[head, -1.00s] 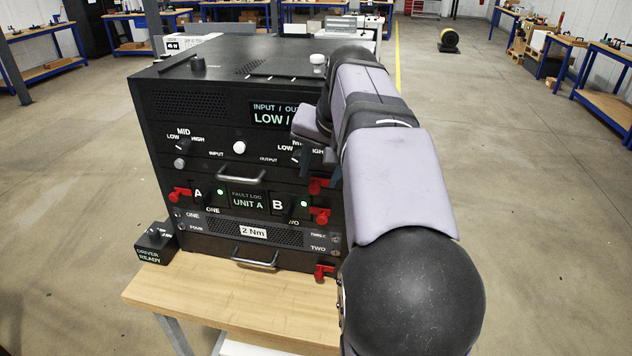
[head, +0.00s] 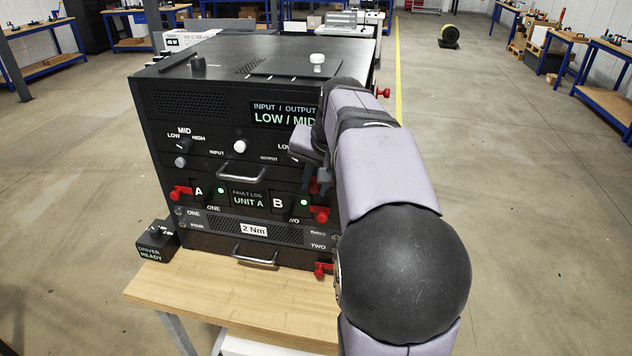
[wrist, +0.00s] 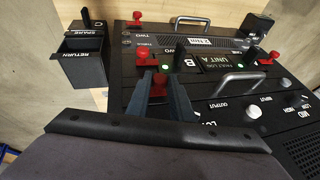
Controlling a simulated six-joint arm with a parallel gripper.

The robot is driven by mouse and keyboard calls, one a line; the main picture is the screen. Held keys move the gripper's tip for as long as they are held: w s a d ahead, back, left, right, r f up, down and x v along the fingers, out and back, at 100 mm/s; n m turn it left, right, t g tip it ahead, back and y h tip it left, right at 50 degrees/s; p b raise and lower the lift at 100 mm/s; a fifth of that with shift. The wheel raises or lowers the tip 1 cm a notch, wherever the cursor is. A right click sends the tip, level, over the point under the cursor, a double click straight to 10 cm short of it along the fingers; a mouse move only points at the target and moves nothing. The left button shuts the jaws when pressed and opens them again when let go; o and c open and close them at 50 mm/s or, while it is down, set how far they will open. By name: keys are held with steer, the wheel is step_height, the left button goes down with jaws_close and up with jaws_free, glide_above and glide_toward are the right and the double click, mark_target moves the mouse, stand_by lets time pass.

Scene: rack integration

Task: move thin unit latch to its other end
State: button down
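Several red latches sit on the stacked black units. One red latch (wrist: 158,86) lies between the fingertips of my gripper (wrist: 163,82) in the wrist view. In the head view my gripper (head: 318,184) covers it at the front's right edge. The fingers stand apart on either side of it; contact is not clear. Other red latches are beside B (head: 320,214), beside A (head: 180,193) and by the bottom unit (head: 323,268). The thin panel marked 2 Nm (head: 254,230) is below the A/B row. I cannot tell which latch the task names.
Pull handles (head: 241,172) stick out from the front. A DRIVER READY box (head: 156,241) stands left of the stack. Open RETURN and SPARE bins (wrist: 82,45) show in the wrist view. The wooden bench top (head: 230,300) in front is clear.

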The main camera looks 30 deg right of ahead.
steer(key=shift+s+d, duration=0.8)
steer(key=shift+d, duration=0.1)
steer(key=c, duration=1.7)
jaws_free()
steer(key=shift+c, duration=0.2)
steer(key=shift+o, duration=0.9)
steer(key=shift+s+d, duration=0.15)
steer(key=shift+s, duration=0.05)
steer(key=shift+w, duration=0.1)
steer(key=b+v, duration=0.1)
steer(key=v, duration=0.6)
steer(key=shift+r+b, duration=0.15)
steer(key=shift+b, duration=0.2)
